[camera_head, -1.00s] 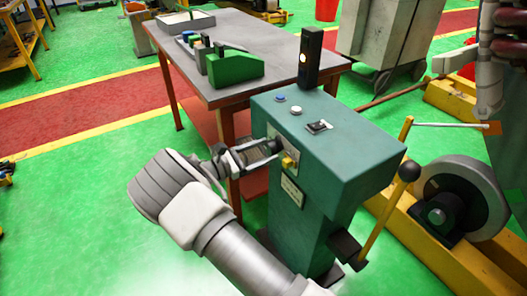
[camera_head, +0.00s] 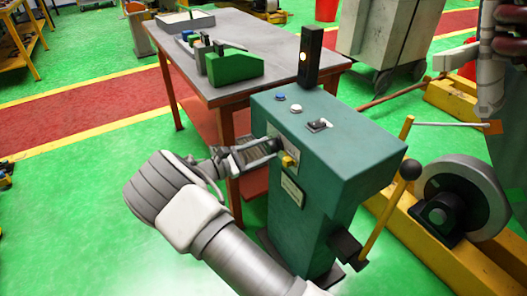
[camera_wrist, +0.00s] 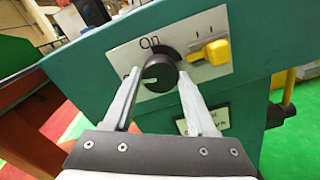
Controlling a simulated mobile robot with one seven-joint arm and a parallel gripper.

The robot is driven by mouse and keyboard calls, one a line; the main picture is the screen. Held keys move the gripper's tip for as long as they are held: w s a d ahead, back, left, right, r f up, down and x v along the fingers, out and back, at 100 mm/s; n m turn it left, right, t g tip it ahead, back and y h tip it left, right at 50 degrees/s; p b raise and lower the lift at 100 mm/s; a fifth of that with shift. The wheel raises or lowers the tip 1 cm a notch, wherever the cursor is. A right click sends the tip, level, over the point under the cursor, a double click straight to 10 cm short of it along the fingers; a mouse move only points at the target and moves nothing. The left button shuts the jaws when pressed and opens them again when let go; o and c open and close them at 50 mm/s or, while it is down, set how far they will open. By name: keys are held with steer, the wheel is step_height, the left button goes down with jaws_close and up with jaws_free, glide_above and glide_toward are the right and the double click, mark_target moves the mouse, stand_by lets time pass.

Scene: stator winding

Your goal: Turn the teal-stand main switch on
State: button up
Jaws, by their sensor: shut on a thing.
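The teal stand (camera_head: 330,165) stands in the middle of the head view. Its main switch is a black round knob (camera_wrist: 157,75) on a white plate, seen close in the wrist view. "On" is printed above the knob, and a partly hidden label lies to its left. The knob's pale mark points left, towards that label. My gripper (camera_wrist: 156,84) has one finger on each side of the knob and is shut on it.
A yellow switch (camera_wrist: 217,52) sits right of the knob on the same plate. A workbench (camera_head: 240,30) stands behind. A lever (camera_head: 395,190) is at the right.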

steer(key=m+b, duration=0.1)
steer(key=m, duration=0.3)
steer(key=shift+f+m, duration=0.1)
steer(key=shift+m, duration=0.2)
steer(key=m+b, duration=0.2)
steer(key=m, duration=0.1)
steer(key=shift+m, duration=0.3)
steer(key=m+b, duration=0.2)
steer(key=m, duration=0.3)
steer(key=shift+m+b, duration=0.75)
steer(key=shift+m, duration=0.15)
steer(key=o, duration=1.4)
steer(key=shift+c, duration=0.2)
steer(key=p+v, duration=0.3)
steer(key=v, duration=1.4)
steer(key=shift+s+a+p, duration=0.2)
steer(key=shift+p, duration=0.15)
